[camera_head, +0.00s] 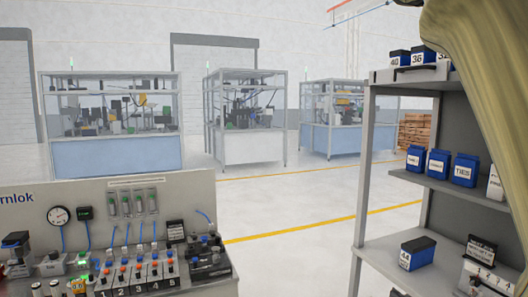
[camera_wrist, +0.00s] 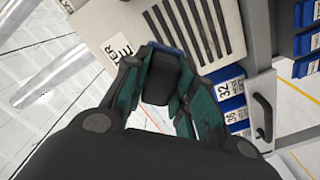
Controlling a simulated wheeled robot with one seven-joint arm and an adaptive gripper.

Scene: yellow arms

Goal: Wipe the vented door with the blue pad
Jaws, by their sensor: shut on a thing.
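The vented door (camera_wrist: 228,30) is a pale panel with several long dark slots, at the top of the wrist view. A white label with black letters is on it, left of the slots. My gripper (camera_wrist: 160,78) has dark green fingers and is shut on the blue pad (camera_wrist: 163,47). Only a thin blue edge of the pad shows, beyond a black block between the fingers. This edge lies over the lower part of the door in the picture. I cannot tell whether the pad touches the door. Neither the door nor my gripper is seen in the head view.
Blue numbered bins (camera_wrist: 229,86) and a dark handle (camera_wrist: 263,117) are right of my gripper. In the head view, a grey shelf rack (camera_head: 368,190) with blue boxes stands at right, and a test bench (camera_head: 32,222) at lower left. Open floor (camera_head: 300,215) lies between them.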

